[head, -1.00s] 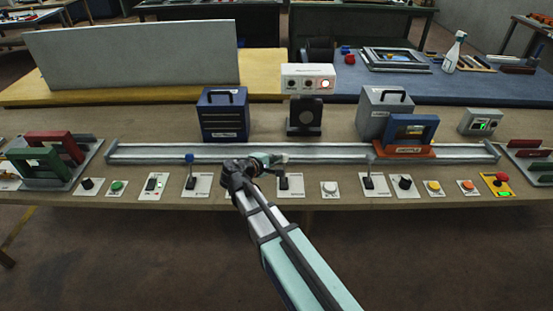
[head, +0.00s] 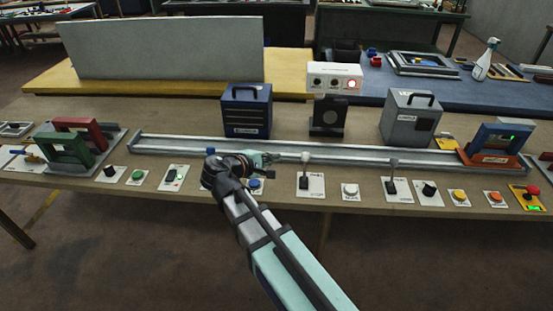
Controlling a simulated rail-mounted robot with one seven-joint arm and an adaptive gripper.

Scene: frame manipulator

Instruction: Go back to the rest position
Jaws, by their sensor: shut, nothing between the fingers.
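My gripper (head: 268,158) is in the head view above the front of the bench, just in front of the long metal rail (head: 330,153). Its fingers are shut and hold nothing. My arm reaches up to it from the lower right. A white-topped lever (head: 305,160) stands a little right of the fingertips, apart from them. A blue button (head: 255,184) shows just below the gripper. My wrist covers part of the panel behind it, where a blue lever knob (head: 210,151) peeks out.
A blue frame on an orange base (head: 494,158) stands near the rail's right end. Green and red frames (head: 62,148) stand at the left. A blue case (head: 246,110), a white light box (head: 334,77) and a grey case (head: 409,117) stand behind the rail. Buttons and levers line the front edge.

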